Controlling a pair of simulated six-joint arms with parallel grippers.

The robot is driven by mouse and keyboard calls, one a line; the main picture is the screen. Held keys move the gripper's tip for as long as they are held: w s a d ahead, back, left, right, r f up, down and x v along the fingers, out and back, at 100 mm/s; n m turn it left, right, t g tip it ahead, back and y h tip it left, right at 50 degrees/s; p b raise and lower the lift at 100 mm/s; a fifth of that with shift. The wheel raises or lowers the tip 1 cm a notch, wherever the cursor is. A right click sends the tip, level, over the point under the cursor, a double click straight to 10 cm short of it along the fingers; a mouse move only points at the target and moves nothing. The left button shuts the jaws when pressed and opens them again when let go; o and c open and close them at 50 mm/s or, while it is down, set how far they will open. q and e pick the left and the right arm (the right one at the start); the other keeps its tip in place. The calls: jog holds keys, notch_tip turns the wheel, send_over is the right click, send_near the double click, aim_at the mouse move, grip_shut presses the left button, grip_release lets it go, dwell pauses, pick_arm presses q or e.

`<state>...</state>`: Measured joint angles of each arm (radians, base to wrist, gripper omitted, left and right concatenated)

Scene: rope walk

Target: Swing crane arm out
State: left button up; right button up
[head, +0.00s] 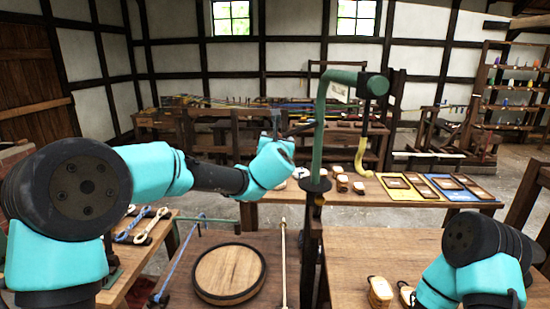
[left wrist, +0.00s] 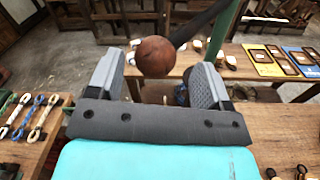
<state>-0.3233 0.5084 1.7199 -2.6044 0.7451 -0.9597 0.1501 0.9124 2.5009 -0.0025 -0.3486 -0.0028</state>
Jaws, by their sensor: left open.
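The green crane (head: 319,130) stands upright right of the middle in the head view. Its arm (head: 343,76) reaches right at the top, with a yellow hook (head: 360,155) hanging from its end. A dark bar (head: 299,130) juts left from the post. In the left wrist view a brown ball-shaped knob (left wrist: 155,57) shows between the jaws, with the green post (left wrist: 232,35) behind to the right. My left gripper (head: 277,120) is open, its fingers apart on either side of the knob. Contact cannot be told. Only my right arm shows; its gripper is out of view.
A round wooden lid (head: 229,273) lies on the near table below my left arm. Rope pieces (head: 150,225) lie at the left. A bench behind the crane carries framed boards (head: 404,187) and small blocks (head: 342,182). Two more blocks (head: 380,291) sit near my right arm.

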pick_arm(q)
jog(key=s, duration=1.4)
jog(key=shift+d, duration=0.3)
jog(key=shift+s, duration=0.1)
jog(key=shift+c, duration=0.2)
